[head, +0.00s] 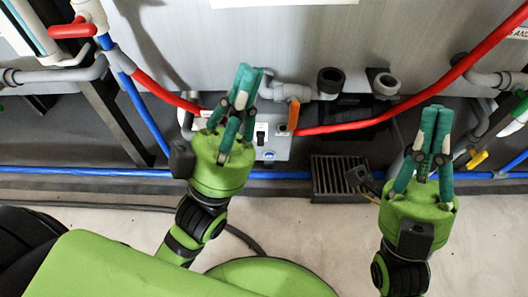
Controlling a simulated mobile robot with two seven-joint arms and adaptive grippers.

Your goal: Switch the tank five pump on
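A light grey control box (280,147) is fixed low in front of the tank, with a small black switch (261,134) and a round blue part (269,155) on its face. The switch's position is too small to read. My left gripper (248,72) points up in front of the box's left part and hides some of it. Its fingers are together with nothing seen between them; I cannot tell whether it touches the box. My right gripper (437,110) is shut and empty, to the right of the box. A dark pump-like body (352,109) sits partly hidden behind a red hose.
Red hoses (452,75) cross the grey tank wall (420,25). An orange valve handle (293,114) stands just above the box. A blue pipe (100,172) runs low along the wall. A dark floor grate (336,177) lies right of the box.

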